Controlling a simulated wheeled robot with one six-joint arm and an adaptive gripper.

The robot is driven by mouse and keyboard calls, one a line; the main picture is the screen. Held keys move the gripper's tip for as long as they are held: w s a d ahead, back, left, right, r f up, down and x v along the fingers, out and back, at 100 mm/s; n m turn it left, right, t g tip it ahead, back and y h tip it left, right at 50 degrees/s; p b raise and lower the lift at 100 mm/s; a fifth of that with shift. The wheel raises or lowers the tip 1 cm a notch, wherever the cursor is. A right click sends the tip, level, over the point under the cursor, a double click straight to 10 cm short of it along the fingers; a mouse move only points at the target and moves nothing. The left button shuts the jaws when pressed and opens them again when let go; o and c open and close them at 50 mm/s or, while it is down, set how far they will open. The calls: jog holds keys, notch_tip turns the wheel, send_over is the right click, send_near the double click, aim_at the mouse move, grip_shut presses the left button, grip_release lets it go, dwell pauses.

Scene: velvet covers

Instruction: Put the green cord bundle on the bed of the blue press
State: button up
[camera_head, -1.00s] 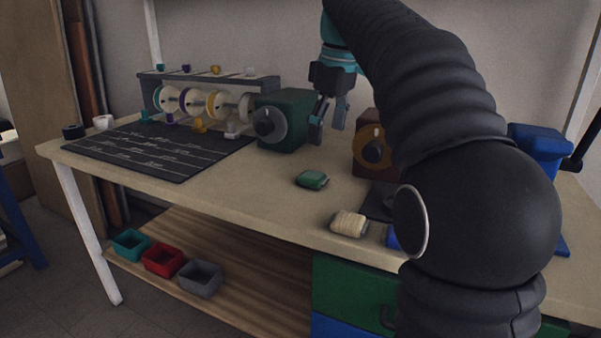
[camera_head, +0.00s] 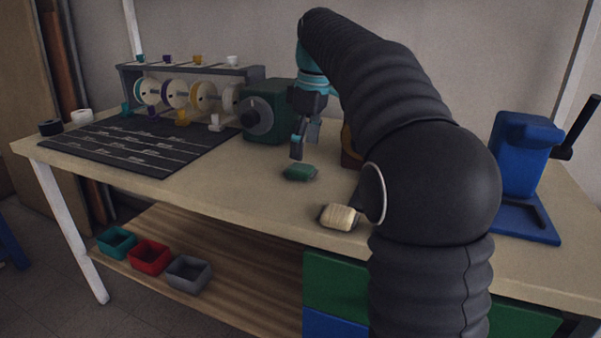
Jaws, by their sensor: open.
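The green cord bundle (camera_head: 300,172) lies on the workbench, near the middle of the top. My gripper (camera_head: 304,148) is open and points down, just above and behind the bundle in the picture, with nothing between its fingers. I cannot tell the exact gap between fingertips and bundle. The blue press (camera_head: 521,150) stands at the right of the bench, with a dark lever at its upper right. Its flat blue bed (camera_head: 519,222) shows at the front and carries a dark angled piece; its left side is partly hidden by my arm.
A cream cord bundle (camera_head: 339,217) lies near the bench's front edge beside my arm. A green machine with a grey dial (camera_head: 275,108) stands behind, left of my gripper. A spool rack (camera_head: 190,75) and black mat (camera_head: 130,150) fill the left. A brown machine is mostly hidden behind my arm.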

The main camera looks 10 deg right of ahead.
aim_at(301, 167)
jog(key=shift+w+a+f+b, duration=0.1)
jog(key=shift+w+f+b, duration=0.1)
jog(key=shift+f, duration=0.75)
jog(key=shift+w+a+f+b, duration=0.1)
jog(key=shift+w+f, duration=0.15)
jog(key=shift+f, duration=0.65)
jog(key=shift+w+a+f+b, duration=0.1)
jog(key=shift+w+f, duration=0.1)
jog(key=shift+f, duration=0.75)
jog(key=c, duration=1.1)
notch_tip(301, 167, up, 10)
jog(key=shift+r+p, duration=0.1)
jog(key=shift+p, duration=0.4)
